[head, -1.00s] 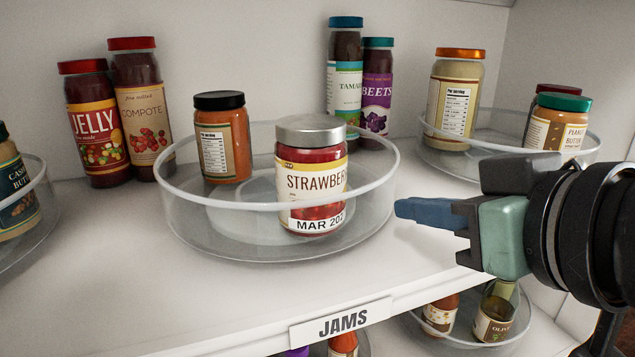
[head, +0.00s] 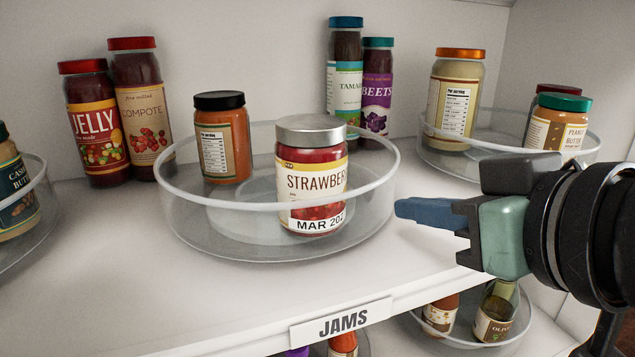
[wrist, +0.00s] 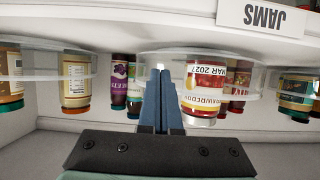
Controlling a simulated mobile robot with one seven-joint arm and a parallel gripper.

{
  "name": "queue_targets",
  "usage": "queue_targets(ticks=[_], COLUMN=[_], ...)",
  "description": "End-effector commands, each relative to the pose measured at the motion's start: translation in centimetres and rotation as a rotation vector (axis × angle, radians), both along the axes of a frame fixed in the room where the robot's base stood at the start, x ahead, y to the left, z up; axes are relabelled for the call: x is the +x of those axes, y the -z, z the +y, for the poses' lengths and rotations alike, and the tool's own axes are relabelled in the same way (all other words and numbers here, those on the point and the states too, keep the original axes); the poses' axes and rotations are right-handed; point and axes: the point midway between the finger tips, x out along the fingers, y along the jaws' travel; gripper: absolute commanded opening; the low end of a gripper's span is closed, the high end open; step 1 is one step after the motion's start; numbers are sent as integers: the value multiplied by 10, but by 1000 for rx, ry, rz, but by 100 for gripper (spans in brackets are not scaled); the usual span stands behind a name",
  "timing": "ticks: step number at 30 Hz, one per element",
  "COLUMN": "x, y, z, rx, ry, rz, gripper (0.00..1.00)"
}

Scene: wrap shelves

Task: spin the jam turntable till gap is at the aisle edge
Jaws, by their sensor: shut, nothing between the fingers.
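The jam turntable (head: 185,228) is a clear round tray with a raised rim on the shelf above the JAMS label (head: 341,321). A strawberry jar (head: 311,180) with a silver lid stands at its front right, and an orange jar (head: 223,145) with a black lid at its back left. The front left and the right side of the tray are bare. My gripper (head: 398,207) is shut and empty, its blue fingertips close to the tray's right rim; I cannot tell if they touch. In the wrist view, the shut fingers (wrist: 161,72) point toward the turntable, beside the upside-down strawberry jar (wrist: 205,85).
Red-lidded jars (head: 94,130) stand behind left, and teal-lidded jars (head: 345,75) behind the turntable. Another turntable (head: 480,148) with several jars is at back right, and part of one (head: 35,215) at far left. The shelf front is clear.

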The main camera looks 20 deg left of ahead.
Motion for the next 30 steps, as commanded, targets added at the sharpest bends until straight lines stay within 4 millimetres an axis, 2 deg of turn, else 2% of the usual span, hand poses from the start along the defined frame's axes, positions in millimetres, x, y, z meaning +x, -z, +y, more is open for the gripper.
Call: queue_targets(ticks=[30], x=[5], y=[0], z=[14], rx=[0], ry=[0], rz=[0], gripper=[0])
